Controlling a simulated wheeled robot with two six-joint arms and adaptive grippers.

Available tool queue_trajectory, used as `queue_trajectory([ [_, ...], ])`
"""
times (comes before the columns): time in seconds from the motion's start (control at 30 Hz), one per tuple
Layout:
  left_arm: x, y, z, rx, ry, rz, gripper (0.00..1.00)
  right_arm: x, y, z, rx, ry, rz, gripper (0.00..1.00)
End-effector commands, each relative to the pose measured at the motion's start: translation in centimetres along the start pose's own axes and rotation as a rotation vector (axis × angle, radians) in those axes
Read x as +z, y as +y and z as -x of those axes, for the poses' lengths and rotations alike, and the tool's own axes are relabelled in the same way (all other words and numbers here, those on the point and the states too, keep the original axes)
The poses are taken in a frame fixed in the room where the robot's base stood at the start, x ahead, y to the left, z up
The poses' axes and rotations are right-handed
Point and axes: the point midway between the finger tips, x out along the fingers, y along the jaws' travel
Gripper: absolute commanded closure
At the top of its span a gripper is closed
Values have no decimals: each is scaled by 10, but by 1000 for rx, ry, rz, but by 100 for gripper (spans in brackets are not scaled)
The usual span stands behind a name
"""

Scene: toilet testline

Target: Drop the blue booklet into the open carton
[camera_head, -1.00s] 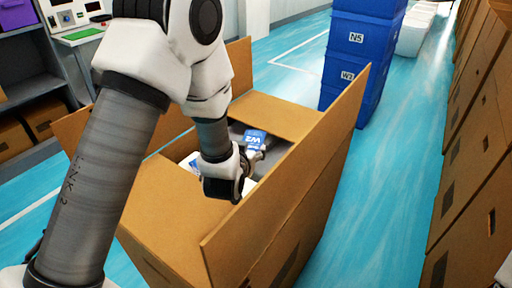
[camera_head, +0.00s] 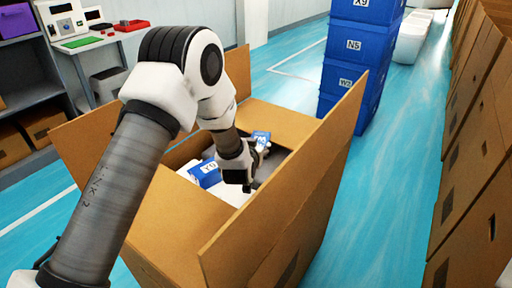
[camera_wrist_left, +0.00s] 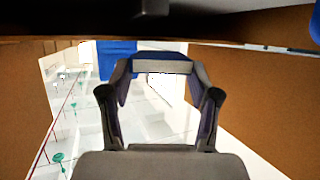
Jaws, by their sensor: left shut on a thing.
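The open carton (camera_head: 180,222) stands on the floor with its flaps raised. My left gripper (camera_head: 258,158) is inside its opening and appears shut on the blue booklet (camera_head: 262,138), a small blue piece with a white mark at the fingertips. In the left wrist view the fingers (camera_wrist_left: 163,72) close on a narrow greyish edge, and the booklet's face cannot be made out there. A blue and white labelled item (camera_head: 205,174) lies in the carton to the left of the gripper. My right gripper is not in view.
Stacked blue bins (camera_head: 348,78) stand behind the carton. Brown boxes (camera_head: 478,165) line the right side. A table with devices and trays (camera_head: 100,38) and a shelf are at the back left. Blue floor is clear between carton and boxes.

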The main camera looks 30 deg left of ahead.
Motion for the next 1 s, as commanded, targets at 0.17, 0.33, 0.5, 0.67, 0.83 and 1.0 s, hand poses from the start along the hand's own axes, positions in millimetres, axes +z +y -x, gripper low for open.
queue_trajectory([
  [0.17, 6, 0, -2, 0, 0, 0, 73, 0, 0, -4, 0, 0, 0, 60],
  [0.33, 11, 0, -4, 0, 0, 0, 73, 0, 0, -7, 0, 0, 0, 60],
  [0.5, 11, 0, -4, 0, 0, 0, 24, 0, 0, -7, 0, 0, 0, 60],
  [0.67, 11, 0, -4, 0, 0, 0, 13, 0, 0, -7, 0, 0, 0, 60],
  [0.83, 10, 0, -4, 0, 0, 0, 13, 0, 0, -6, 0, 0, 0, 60],
  [1.0, -6, 0, 2, 0, 1, 0, 13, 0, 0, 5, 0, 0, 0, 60],
])
